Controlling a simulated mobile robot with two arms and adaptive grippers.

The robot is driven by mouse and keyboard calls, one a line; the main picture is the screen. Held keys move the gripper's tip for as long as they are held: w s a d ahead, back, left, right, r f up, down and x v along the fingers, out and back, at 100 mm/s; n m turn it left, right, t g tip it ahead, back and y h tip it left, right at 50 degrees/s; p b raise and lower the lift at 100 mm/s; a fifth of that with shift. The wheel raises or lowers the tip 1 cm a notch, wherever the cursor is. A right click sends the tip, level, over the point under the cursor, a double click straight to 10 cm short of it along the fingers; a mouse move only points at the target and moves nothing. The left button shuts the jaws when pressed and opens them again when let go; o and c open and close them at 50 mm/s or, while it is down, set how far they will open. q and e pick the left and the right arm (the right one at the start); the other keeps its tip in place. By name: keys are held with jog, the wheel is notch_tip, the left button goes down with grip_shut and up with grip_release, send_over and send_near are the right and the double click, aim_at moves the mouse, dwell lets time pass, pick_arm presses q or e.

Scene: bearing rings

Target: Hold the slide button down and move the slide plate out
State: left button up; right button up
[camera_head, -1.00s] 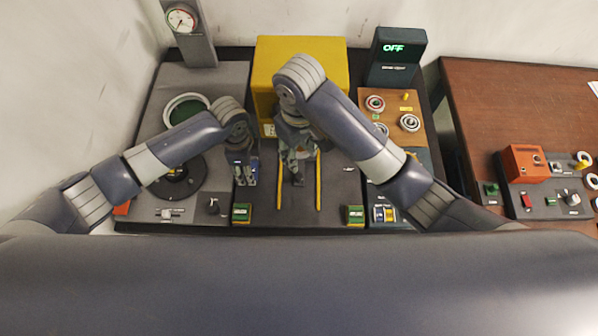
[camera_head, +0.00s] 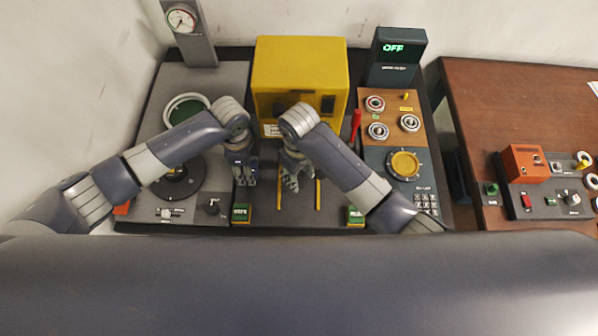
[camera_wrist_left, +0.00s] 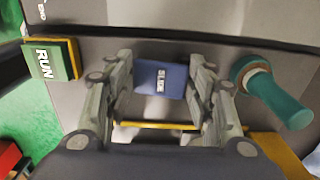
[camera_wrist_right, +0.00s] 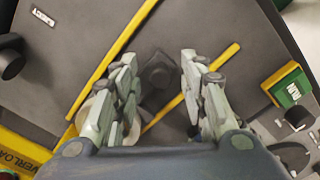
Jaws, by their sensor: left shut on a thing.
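The blue slide button (camera_wrist_left: 162,80), marked SLIDE, sits between the fingers of my left gripper (camera_wrist_left: 160,82) in the left wrist view. The left gripper is shut on it, and in the head view the gripper (camera_head: 244,180) hides it. My right gripper (camera_head: 290,185) is over the yellow rails (camera_head: 318,194). In the right wrist view the right gripper (camera_wrist_right: 157,62) is open, and a dark knob (camera_wrist_right: 158,72) stands between and beyond its fingers. The slide plate's outline is hard to make out; a pale round part is half hidden behind one finger.
A yellow machine (camera_head: 300,65) stands behind the rails, with a red handle (camera_head: 356,124) at its right. Green RUN block (camera_head: 241,213) is in front of my left gripper. A teal cylinder (camera_wrist_left: 275,95) stands close to the left gripper. Bearing rings lie on a tan board (camera_head: 392,100).

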pick_arm(q)
jog(key=shift+s+f, duration=0.15)
jog(key=shift+s, duration=0.1)
pick_arm(e)
grip_shut()
jog(key=shift+s, duration=0.15)
pick_arm(q)
jog(key=shift+w, duration=0.1)
pick_arm(e)
jog(key=s, duration=1.5)
jog(key=shift+a, duration=0.3)
grip_release()
